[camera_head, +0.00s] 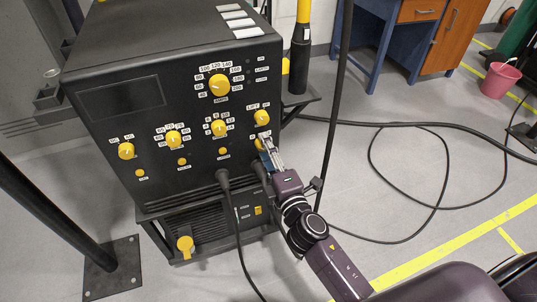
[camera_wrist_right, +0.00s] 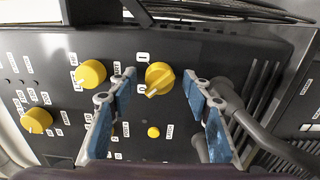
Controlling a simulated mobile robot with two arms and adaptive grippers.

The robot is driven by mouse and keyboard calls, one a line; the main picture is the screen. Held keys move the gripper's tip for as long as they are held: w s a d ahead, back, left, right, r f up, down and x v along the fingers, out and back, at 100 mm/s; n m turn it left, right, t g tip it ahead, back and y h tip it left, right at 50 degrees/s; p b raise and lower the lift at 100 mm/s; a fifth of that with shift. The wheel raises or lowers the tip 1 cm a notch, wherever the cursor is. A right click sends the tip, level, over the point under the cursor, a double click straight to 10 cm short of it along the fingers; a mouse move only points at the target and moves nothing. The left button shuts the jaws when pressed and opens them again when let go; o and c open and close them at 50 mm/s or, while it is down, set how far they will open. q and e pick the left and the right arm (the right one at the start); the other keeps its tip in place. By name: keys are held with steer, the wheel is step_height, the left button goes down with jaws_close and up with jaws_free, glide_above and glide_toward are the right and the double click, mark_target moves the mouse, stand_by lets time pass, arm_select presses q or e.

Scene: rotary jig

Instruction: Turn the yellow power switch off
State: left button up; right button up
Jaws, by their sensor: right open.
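The yellow switch (camera_wrist_right: 160,77), which I take to be the power switch, is a round knob on the black panel, with a pale pointer and a label like "1" beside it. In the wrist view it lies between and beyond the blue-padded fingers of my right gripper (camera_wrist_right: 165,95), with a gap on both sides. My right gripper (camera_head: 267,150) is open and close to the panel's right edge in the head view. There it partly hides the switch (camera_head: 259,143). Whether a finger touches the panel cannot be told. My left gripper is not in view.
Another yellow knob (camera_head: 262,117) sits just above, and more knobs spread across the black machine (camera_head: 165,95). Thick cables plug in below, and one hangs close to my gripper. A black-and-yellow post (camera_head: 300,60) stands at the right. A pink bucket (camera_head: 500,80) is far off.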

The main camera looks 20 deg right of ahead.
steer(key=s, duration=1.2)
steer(key=shift+d, duration=0.2)
